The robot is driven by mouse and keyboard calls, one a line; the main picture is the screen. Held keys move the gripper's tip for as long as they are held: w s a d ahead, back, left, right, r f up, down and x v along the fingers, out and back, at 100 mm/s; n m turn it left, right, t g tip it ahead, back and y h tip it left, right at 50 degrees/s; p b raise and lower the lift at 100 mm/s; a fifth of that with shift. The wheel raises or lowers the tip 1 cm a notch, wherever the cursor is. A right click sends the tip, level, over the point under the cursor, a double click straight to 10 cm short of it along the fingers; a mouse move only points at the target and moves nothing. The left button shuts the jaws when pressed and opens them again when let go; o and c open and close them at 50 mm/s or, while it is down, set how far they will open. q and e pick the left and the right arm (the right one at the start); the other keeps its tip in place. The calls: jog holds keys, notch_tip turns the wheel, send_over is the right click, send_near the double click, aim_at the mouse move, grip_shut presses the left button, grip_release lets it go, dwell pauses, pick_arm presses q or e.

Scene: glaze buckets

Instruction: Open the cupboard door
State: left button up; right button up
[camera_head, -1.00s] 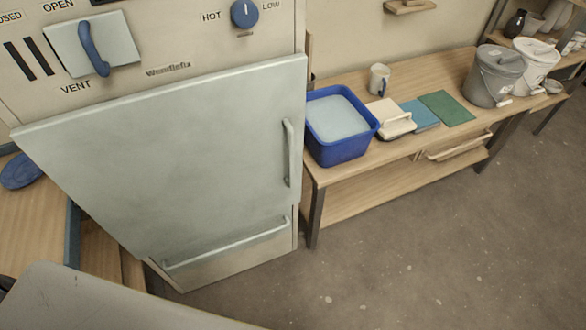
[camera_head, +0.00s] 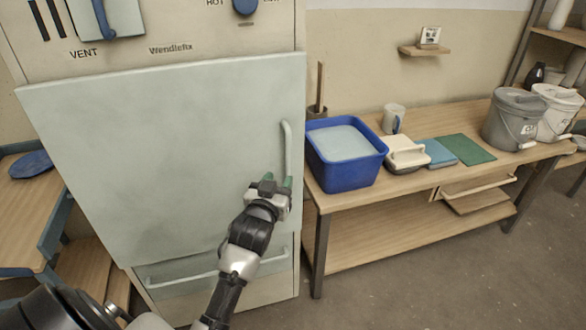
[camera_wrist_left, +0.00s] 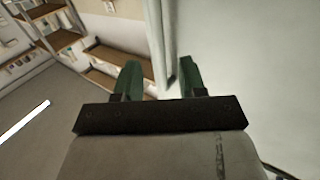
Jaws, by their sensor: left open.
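The cupboard door (camera_head: 160,150) is a large pale grey-green panel, and it looks shut. Its upright bar handle (camera_head: 286,145) is near the door's right edge. My left gripper (camera_head: 277,181) is at the handle's lower end, with its green fingertips pointing up and apart. In the left wrist view the open fingers (camera_wrist_left: 159,80) stand one on each side of the handle (camera_wrist_left: 160,40), with gaps visible. I cannot tell how deep the handle sits between them. The gripper hides the handle's lower end in the head view. My right gripper is not in view.
A drawer with a bar handle (camera_head: 215,266) is below the door. Close on the right stands a wooden bench (camera_head: 400,190) with a blue tub (camera_head: 345,170), a mug and lidded buckets (camera_head: 514,118). A control panel with a blue knob is above. The floor at front right is clear.

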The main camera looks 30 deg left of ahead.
aim_at(288, 166)
pick_arm(q)
jog(key=x, duration=0.7)
jog(key=shift+w+f, duration=0.1)
jog(key=shift+w, duration=0.3)
jog(key=shift+c, duration=0.3)
grip_shut()
